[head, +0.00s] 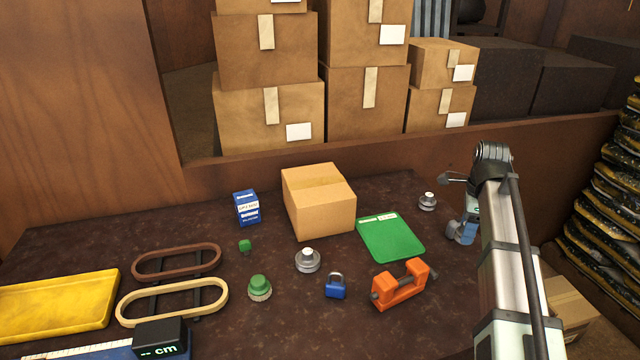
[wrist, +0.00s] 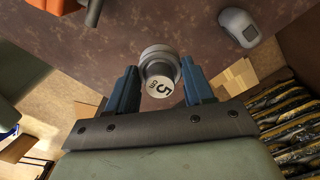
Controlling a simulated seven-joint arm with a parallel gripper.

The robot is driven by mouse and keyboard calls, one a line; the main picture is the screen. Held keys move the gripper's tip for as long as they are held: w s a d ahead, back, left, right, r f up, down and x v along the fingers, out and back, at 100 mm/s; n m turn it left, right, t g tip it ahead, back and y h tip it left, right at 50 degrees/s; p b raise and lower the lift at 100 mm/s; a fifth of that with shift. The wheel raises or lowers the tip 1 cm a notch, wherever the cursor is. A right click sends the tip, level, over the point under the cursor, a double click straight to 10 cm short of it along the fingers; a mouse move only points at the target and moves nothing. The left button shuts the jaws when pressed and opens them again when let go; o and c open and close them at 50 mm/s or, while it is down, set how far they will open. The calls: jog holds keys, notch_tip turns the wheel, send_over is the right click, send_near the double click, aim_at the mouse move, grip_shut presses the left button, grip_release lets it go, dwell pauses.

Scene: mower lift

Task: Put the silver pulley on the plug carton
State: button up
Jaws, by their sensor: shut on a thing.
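My gripper (wrist: 160,72) is shut on a silver round piece (wrist: 159,58), stepped like a weight, with dark figures including a 5 on its end face. In the head view my gripper (head: 460,228) is at the table's right end. A silver stepped piece (head: 427,201) shows just left of it; I cannot tell for sure whether it is the held one. A larger silver, pulley-like round piece (head: 307,261) stands mid-table, apart from my gripper. The small blue carton with white lettering (head: 247,208), seemingly the plug carton, stands upright left of the cardboard box.
A cardboard box (head: 318,205), green tray (head: 391,238), orange clamp (head: 400,285), blue padlock (head: 336,286) and green knob (head: 260,288) stand nearby. Two belts (head: 172,300) and a yellow tray (head: 60,305) lie left. A grey rounded thing (wrist: 240,26) shows in the wrist view.

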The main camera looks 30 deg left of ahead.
aim_at(317, 182)
jog(key=s+a+r+n, duration=0.1)
jog(key=a+r, duration=0.1)
jog(key=a, duration=1)
jog(key=s+a+r+n, duration=0.1)
jog(key=a+r+n, duration=0.1)
jog(key=a, duration=0.9)
jog(key=a+r+n, duration=0.1)
jog(key=a+r, duration=0.3)
jog(key=a, duration=0.8)
jog(key=shift+s+a+r+n, duration=0.1)
jog(key=shift+s+a+n, duration=0.2)
jog(key=shift+s+a, duration=0.1)
jog(key=w+a+r+m, duration=0.3)
jog(key=w+a+r, duration=0.2)
jog(key=a, duration=0.4)
jog(key=shift+s+f+m, duration=0.1)
jog(key=shift+f+m, duration=0.45)
jog(key=shift+f, duration=1.2)
jog(key=shift+s+f+m, duration=0.15)
jog(key=shift+f+m, duration=0.45)
jog(key=shift+f, duration=1.1)
jog(key=shift+s+f+m, duration=0.1)
jog(key=shift+f+m, duration=0.45)
jog(key=shift+f, duration=1.2)
jog(key=o, duration=1.2)
jog(key=shift+f, duration=0.1)
